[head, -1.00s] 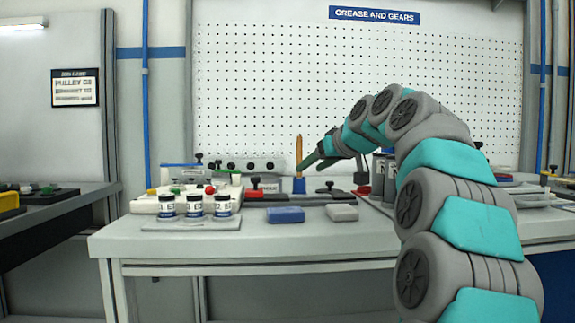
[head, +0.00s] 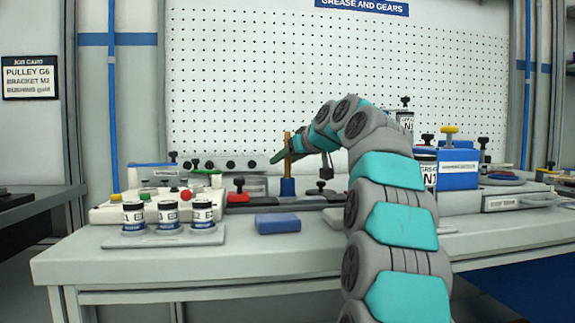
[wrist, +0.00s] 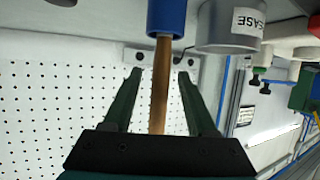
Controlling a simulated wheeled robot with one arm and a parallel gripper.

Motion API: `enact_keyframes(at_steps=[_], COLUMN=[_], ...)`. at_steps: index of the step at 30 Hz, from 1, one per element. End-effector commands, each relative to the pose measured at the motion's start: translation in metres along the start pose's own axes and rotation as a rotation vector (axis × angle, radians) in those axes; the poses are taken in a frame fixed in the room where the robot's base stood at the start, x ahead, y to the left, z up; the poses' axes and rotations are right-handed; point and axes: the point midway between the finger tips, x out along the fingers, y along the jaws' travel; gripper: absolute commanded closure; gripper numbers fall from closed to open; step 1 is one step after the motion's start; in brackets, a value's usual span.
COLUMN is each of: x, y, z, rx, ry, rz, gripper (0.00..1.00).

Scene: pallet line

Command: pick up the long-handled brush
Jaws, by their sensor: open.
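The long-handled brush shows as an upright wooden handle (head: 287,141) rising from a blue socket or base (head: 287,187) near the back of the workbench (head: 190,262). Its bristles are not visible. My gripper (head: 279,157) is at the handle, its fingers pointing left across it in the head view. In the wrist view the scene looks upside down: the handle (wrist: 160,88) runs between the two open dark green fingers of my gripper (wrist: 160,74), with a visible gap on each side. The blue part (wrist: 168,16) is beyond the fingertips at the top.
A grey GREASE tin (wrist: 230,27) stands close beside the brush. A blue box (head: 457,169) stands to the right. A pegboard (head: 240,80) rises behind.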

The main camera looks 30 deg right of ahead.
Motion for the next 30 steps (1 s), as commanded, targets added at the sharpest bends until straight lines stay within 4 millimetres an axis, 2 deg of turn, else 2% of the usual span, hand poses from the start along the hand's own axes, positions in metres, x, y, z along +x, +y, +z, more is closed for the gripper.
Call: enact_keyframes(at_steps=[6, 13, 28, 30], x=[0.023, 0.024, 0.024, 0.024], y=[0.001, 0.000, 0.000, 0.000], z=[0.000, 0.000, -0.001, -0.001], rx=[0.000, 0.000, 0.000, 0.000], ry=[0.001, 0.001, 0.001, 0.001], rz=[0.000, -0.001, -0.001, -0.001], gripper=[0.42, 0.42, 0.98, 1.00])
